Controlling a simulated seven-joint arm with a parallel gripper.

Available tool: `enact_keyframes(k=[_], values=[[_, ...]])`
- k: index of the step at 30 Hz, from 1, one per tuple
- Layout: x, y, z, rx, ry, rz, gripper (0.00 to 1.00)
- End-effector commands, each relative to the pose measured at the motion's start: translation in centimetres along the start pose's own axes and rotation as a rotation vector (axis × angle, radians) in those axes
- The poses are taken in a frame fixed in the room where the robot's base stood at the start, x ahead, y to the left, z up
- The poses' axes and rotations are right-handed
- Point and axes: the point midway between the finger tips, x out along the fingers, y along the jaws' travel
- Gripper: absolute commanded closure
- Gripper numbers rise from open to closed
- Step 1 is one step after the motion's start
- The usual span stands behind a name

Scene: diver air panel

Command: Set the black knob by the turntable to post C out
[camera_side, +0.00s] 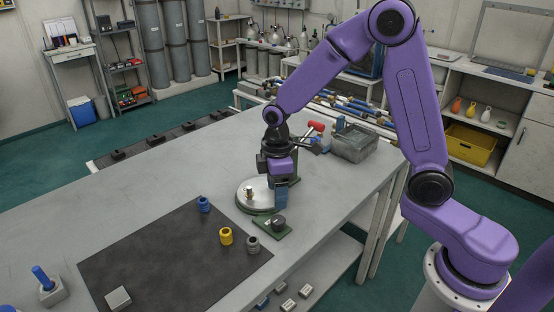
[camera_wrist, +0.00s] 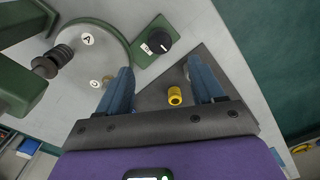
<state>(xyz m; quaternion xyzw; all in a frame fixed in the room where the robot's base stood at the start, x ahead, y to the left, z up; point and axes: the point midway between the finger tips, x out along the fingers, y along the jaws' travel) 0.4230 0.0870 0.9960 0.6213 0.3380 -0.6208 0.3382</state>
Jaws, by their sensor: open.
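The black knob (camera_side: 278,222) sits on a small green plate (camera_side: 264,233) in front of the turntable (camera_side: 242,201), a round metal disc on a green base. In the wrist view the knob (camera_wrist: 158,40) shows a white mark; its exact setting is too small to read. A small white label lies beside it. The turntable (camera_wrist: 105,55) shows a label A and a second, unclear label. My gripper (camera_side: 280,206) is above the turntable's right side, close behind the knob. Its blue fingers (camera_wrist: 158,66) are open with nothing held, and the knob lies beyond their tips.
A brass fitting (camera_side: 249,191) stands on the turntable. Blue (camera_side: 203,204), yellow (camera_side: 226,236) and grey (camera_side: 253,244) fittings stand on the dark mat (camera_side: 150,260). A grey bin (camera_side: 354,144) is behind right.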

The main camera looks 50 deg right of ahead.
Motion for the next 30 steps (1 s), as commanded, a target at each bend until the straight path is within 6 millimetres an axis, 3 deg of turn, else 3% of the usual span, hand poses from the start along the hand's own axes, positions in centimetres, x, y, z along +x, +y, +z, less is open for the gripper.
enact_keyframes(k=[6, 12, 18, 30], values=[[-4.7, 0.1, -0.1, -0.001, 0.005, 0.004, 0.33], [-7.6, 0.1, -0.1, -0.001, 0.004, 0.003, 0.33], [-8.7, 0.0, -0.1, -0.001, 0.001, 0.001, 0.33], [-8.8, -0.3, 0.1, -0.003, 0.001, 0.001, 0.33]])
